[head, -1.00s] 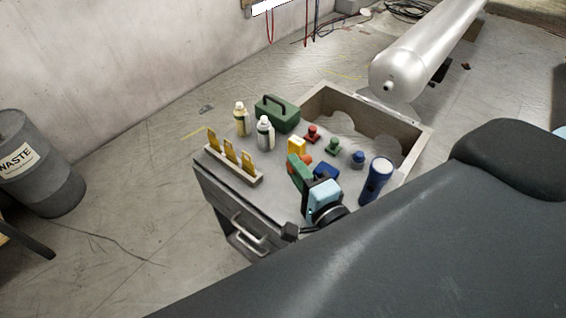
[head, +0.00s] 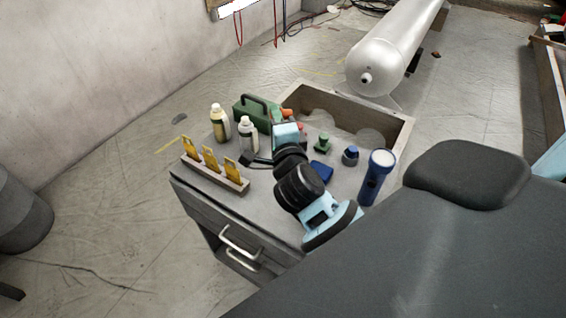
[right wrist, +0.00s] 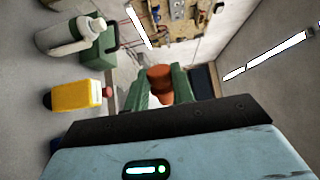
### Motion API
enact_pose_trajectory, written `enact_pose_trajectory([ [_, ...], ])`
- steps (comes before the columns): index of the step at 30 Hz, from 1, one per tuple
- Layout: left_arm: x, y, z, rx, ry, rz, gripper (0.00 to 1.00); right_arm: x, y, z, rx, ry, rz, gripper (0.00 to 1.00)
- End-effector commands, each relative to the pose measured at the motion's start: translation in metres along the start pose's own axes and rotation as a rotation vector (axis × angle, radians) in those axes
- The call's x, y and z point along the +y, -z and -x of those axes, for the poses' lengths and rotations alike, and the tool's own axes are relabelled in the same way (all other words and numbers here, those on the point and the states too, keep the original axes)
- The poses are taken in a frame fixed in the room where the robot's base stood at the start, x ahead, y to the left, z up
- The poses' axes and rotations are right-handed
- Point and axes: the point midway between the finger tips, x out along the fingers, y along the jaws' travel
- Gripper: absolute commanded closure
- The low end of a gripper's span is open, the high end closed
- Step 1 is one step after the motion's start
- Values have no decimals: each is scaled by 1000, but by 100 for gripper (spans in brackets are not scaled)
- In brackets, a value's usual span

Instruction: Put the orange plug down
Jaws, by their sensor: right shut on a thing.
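The orange plug (head: 287,112) is between the green fingertips of my right gripper (head: 279,117), near the far edge of the cabinet top, beside the green toolbox. In the right wrist view my right gripper (right wrist: 161,86) is shut on the orange plug (right wrist: 160,76), with one green finger on each side. The plug appears held above the surface; the gap below it cannot be judged. My own wrist hides part of the cabinet top. My left gripper is not in view.
The cabinet top (head: 280,208) bears a green toolbox (head: 256,111), two bottles (head: 219,122), a rack with yellow tags (head: 222,176), a red plug (head: 302,128), a green plug (head: 323,143), a blue plug (head: 351,156), a blue block (head: 321,172) and a flashlight (head: 376,176). A yellow object (right wrist: 75,95) shows in the wrist view.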

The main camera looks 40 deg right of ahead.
Motion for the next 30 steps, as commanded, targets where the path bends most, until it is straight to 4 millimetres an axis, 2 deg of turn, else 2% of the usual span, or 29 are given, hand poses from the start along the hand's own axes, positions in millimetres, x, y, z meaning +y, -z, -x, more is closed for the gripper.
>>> enact_pose_trajectory([
  [7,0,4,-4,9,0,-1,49,1,0,-6,11,2,1,100],
  [15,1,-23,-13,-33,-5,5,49,48,0,-5,12,-6,0,100],
  [18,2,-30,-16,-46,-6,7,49,60,0,-6,12,-4,1,100],
  [26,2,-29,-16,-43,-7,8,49,63,0,-6,11,4,1,100],
  [30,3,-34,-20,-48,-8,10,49,76,0,-6,10,-1,0,100],
])
